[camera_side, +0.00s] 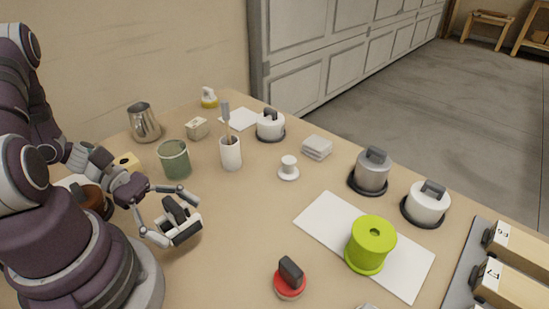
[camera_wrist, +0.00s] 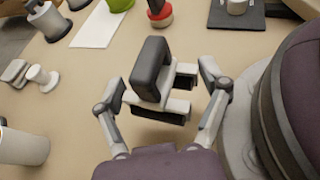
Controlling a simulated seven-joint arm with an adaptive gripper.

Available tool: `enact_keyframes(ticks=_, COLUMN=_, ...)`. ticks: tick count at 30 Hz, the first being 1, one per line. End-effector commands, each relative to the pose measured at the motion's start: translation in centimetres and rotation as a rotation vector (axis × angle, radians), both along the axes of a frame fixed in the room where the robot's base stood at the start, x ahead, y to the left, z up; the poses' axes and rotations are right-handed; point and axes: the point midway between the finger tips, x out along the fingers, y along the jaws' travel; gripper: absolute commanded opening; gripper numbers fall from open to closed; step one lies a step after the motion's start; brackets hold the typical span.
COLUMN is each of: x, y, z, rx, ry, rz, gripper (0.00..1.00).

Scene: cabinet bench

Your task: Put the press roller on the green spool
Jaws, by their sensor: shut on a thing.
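The press roller (camera_side: 184,229) is a white and light grey piece with a dark handle. My gripper (camera_side: 172,214) is shut on it, just in front of my base; the sideways hold leaves the roller between the two fingers. In the wrist view the press roller (camera_wrist: 152,70) shows its dark grey handle and pale body between the fingers. I cannot tell whether it touches the bench. The green spool (camera_side: 370,243) stands upright on a white sheet (camera_side: 325,217), well to the right of my gripper. Only its lower part shows at the top of the wrist view (camera_wrist: 119,4).
A red stamp with a black handle (camera_side: 289,281) stands between my gripper and the spool. Grey (camera_side: 371,175) and white (camera_side: 427,205) handled weights stand behind the spool. A green cup (camera_side: 174,161) and white brush holder (camera_side: 231,154) stand behind my gripper. The bench middle is clear.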

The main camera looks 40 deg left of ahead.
Motion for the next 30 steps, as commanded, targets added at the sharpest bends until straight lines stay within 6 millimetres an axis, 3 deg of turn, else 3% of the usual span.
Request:
enact_keyframes(ticks=4, x=-0.4, y=0.2, z=-0.4, rx=-0.002, ry=-0.003, rz=-0.015, gripper=0.34)
enact_keyframes(ticks=7, x=1.1, y=0.4, z=-1.3, rx=0.0, ry=-0.006, rz=-0.041, gripper=0.34)
enact_keyframes(ticks=11, x=5.3, y=0.1, z=-2.3, rx=0.0, ry=-0.01, rz=-0.06, gripper=0.34)
enact_keyframes(ticks=14, x=9.3, y=-1.5, z=-1.9, rx=-0.001, ry=-0.012, rz=-0.047, gripper=0.34)
enact_keyframes(ticks=17, x=12.8, y=-4.1, z=-0.7, rx=-0.002, ry=-0.015, rz=-0.024, gripper=0.34)
enact_keyframes(ticks=22, x=17.2, y=-10.7, z=2.9, rx=-0.002, ry=-0.018, rz=0.004, gripper=0.34)
enact_keyframes(ticks=27, x=18.9, y=-18.3, z=7.6, rx=-0.003, ry=-0.021, rz=0.008, gripper=0.34)
enact_keyframes(ticks=30, x=18.8, y=-21.3, z=9.6, rx=-0.006, ry=-0.018, rz=0.003, gripper=0.34)
